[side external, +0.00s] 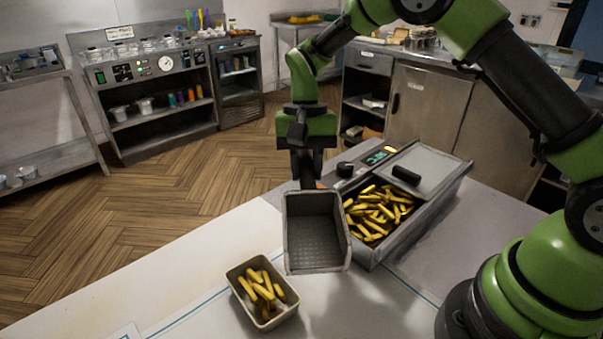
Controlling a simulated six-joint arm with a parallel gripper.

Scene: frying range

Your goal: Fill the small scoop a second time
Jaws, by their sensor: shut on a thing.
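My gripper (306,166) is shut on the handle end of the small scoop (316,237), a grey metal scoop with a dark perforated floor. The scoop is tilted with its inside facing the camera and looks empty. It is between a small beige tray (244,299) and a metal bin (366,252). Several yellow fries (375,214) lie in the open front part of the bin. The small tray holds several fries (263,287). The scoop handle is mostly hidden by the gripper.
A grey lid (428,163) with a black handle covers the rear of the bin. A control panel with a knob and lit display (376,158) adjoins the bin's left side. The white counter (190,270) is clear left of the small tray. Cabinets and shelves stand behind.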

